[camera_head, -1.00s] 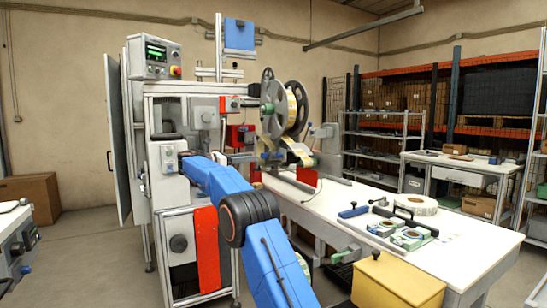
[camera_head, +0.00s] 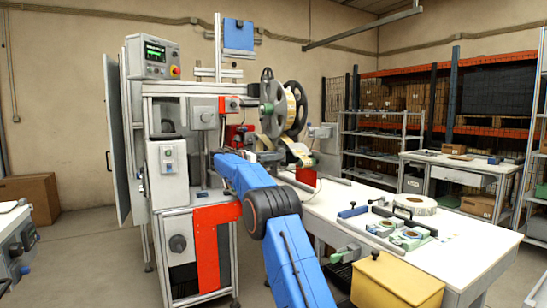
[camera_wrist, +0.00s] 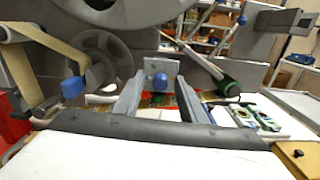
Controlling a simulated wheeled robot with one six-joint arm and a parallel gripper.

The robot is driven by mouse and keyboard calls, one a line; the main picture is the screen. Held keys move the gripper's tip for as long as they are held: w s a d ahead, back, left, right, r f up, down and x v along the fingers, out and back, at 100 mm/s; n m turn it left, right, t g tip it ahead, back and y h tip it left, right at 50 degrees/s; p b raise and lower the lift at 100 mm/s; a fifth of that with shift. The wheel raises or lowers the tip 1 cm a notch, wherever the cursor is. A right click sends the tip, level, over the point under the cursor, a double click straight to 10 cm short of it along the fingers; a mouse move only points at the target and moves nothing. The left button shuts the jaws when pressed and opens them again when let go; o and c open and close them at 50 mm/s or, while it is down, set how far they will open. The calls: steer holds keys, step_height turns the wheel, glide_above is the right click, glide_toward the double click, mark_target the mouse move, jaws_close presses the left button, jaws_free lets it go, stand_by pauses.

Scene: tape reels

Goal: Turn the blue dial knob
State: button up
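A round blue knob (camera_wrist: 160,82) sits on a small grey plate (camera_wrist: 162,67) near the middle of the wrist view. My gripper (camera_wrist: 158,88) is open, with its two grey fingers on either side of the knob in the picture and a gap on both sides. I cannot tell how far the knob is beyond the fingertips. Another blue knob (camera_wrist: 72,88) is farther left, by the pale tape strip. In the head view my blue arm reaches toward the machine; my gripper and the centred knob cannot be made out there.
A large dark reel (camera_head: 270,103) stands above the machine. A grey control box (camera_head: 168,160) is left of my arm. The white table (camera_head: 460,255) holds a tape roll (camera_head: 415,204) and fixtures. A yellow box (camera_head: 398,282) is at the front. A green-handled lever (camera_wrist: 228,85) is right of my fingers.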

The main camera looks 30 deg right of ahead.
jaws_close()
steer(key=shift+m, duration=0.3)
